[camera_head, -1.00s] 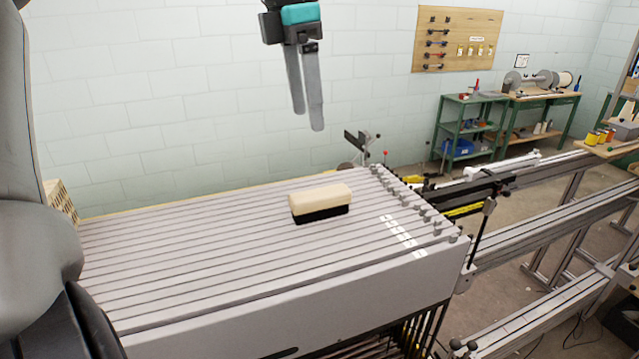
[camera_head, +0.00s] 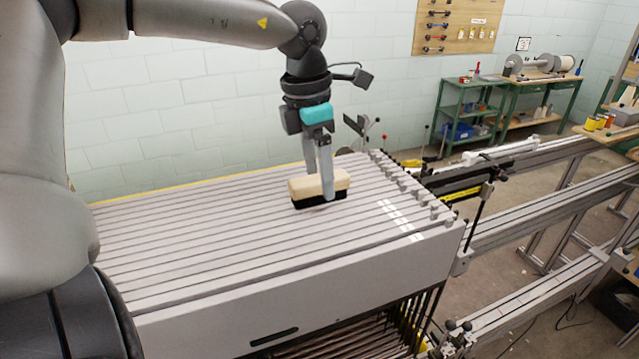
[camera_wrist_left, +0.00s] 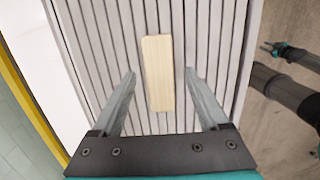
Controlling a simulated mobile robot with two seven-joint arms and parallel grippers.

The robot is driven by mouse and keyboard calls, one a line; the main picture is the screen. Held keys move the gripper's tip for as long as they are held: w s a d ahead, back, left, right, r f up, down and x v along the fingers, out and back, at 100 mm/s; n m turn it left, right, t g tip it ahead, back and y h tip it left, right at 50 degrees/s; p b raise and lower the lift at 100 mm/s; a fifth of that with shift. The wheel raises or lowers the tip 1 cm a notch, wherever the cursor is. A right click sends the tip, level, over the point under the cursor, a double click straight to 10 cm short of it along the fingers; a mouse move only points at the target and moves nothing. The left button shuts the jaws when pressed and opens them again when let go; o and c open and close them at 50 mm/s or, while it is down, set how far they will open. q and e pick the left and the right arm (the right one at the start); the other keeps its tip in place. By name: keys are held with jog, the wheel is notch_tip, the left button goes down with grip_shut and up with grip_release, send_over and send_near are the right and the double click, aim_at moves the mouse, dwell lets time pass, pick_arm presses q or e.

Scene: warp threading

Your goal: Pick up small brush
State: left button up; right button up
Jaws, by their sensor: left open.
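The small brush (camera_head: 305,188) has a pale wooden block on top and dark bristles below. It lies bristles down on the slatted grey top of the machine. My left gripper (camera_head: 320,192) points down at the brush, with one finger in front of it and the other behind. In the left wrist view the brush (camera_wrist_left: 158,72) lies between the two fingers of the open gripper (camera_wrist_left: 159,80), with a gap on each side. My right gripper cannot be made out in the head view; an arm with a dark gripper (camera_wrist_left: 275,48) shows at the right of the left wrist view.
The slatted top (camera_head: 200,225) is otherwise clear around the brush. Small knobs (camera_head: 410,190) line its right edge. Metal rails (camera_head: 540,215) run off to the right. A green workbench (camera_head: 540,95) and a pegboard (camera_head: 455,25) are at the back.

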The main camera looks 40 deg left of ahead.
pick_arm(q)
jog(key=shift+f, duration=0.8)
jog(key=shift+c, duration=0.2)
jog(key=shift+w+r, duration=0.1)
grip_shut()
